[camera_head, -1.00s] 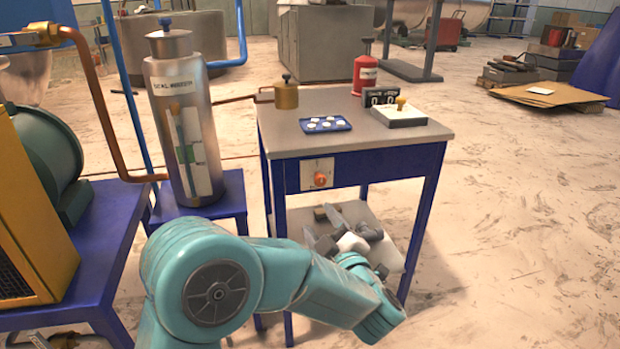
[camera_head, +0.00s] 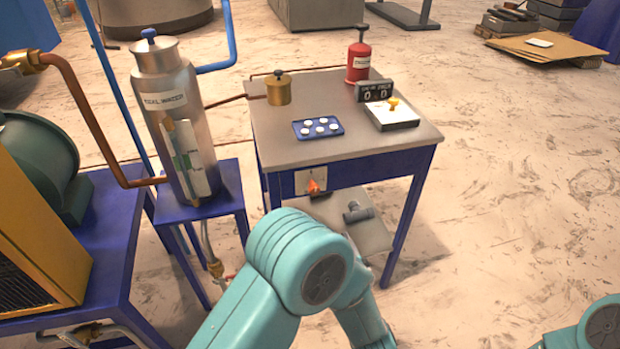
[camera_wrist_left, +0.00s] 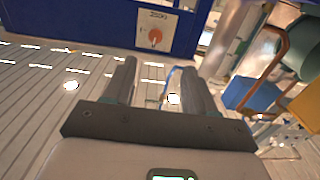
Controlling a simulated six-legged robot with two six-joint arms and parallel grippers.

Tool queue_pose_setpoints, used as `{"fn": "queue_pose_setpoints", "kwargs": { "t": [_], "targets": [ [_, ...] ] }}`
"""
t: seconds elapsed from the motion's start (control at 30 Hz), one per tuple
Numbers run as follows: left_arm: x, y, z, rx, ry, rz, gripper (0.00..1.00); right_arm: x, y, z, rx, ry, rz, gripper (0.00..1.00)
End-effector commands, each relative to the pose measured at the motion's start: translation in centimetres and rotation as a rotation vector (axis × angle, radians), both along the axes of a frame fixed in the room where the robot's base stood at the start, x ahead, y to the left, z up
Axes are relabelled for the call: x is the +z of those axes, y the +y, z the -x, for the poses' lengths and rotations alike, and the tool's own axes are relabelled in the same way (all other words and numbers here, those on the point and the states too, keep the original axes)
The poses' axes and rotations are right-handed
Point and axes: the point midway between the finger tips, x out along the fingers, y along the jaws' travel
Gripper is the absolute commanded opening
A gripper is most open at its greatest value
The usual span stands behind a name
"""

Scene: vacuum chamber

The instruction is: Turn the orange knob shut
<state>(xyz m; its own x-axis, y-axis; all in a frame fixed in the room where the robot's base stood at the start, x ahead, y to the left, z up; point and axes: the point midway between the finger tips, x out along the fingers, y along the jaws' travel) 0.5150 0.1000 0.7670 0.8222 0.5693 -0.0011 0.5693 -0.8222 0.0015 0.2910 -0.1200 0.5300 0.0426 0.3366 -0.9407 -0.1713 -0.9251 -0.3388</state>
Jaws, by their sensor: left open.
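The orange knob (camera_head: 314,186) sits on a pale plate (camera_head: 302,183) on the blue front of the grey-topped table (camera_head: 290,150). In the left wrist view the knob (camera_wrist_left: 154,37) shows as an orange disc on its white plate, beyond my fingertips. My left gripper (camera_wrist_left: 155,68) is open and empty, its two dark fingers spread apart and pointing toward the panel, not touching the knob. In the head view my teal left arm rises in front of the table and its gripper is hidden. Only a teal link of my right arm shows at the lower right; its gripper is out of view.
On the tabletop are a blue tray of white discs (camera_head: 318,128), a brass pot (camera_head: 278,90), a red cylinder (camera_head: 358,62) and a white box with a yellow top (camera_head: 392,115). A steel flask (camera_head: 178,110) stands left. A grey fitting (camera_head: 358,211) lies on the lower shelf.

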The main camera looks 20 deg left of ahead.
Motion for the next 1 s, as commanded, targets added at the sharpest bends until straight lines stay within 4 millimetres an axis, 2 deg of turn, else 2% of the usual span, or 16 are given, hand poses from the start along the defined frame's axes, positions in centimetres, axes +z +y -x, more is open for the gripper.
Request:
{"fn": "queue_pose_setpoints", "kwargs": {
  "t": [0.03, 0.13, 0.27, 0.73, 1.0],
  "targets": [
    [0.5, -0.4, 0.1, -0.009, 0.003, -0.003, 0.56, 0.7, 0.0, 0.0, 0.000, 0.001, 0.000, 0.43],
    [0.8, -0.6, 0.0, -0.015, 0.002, -0.002, 0.56, 0.9, 0.0, 0.1, 0.000, 0.001, 0.000, 0.43],
    [0.6, 0.3, -1.4, -0.012, 0.001, 0.000, 0.56, 0.8, 0.0, 0.1, 0.000, 0.001, 0.000, 0.43],
    [0.7, 6.7, -10.6, -0.007, -0.002, 0.000, 0.56, 0.8, 0.0, 0.0, 0.000, 0.001, 0.000, 0.43],
    [0.7, 8.5, -13.4, -0.011, 0.000, -0.001, 0.56, 0.7, 0.0, 0.0, 0.000, 0.001, 0.000, 0.43]
  ]
}}
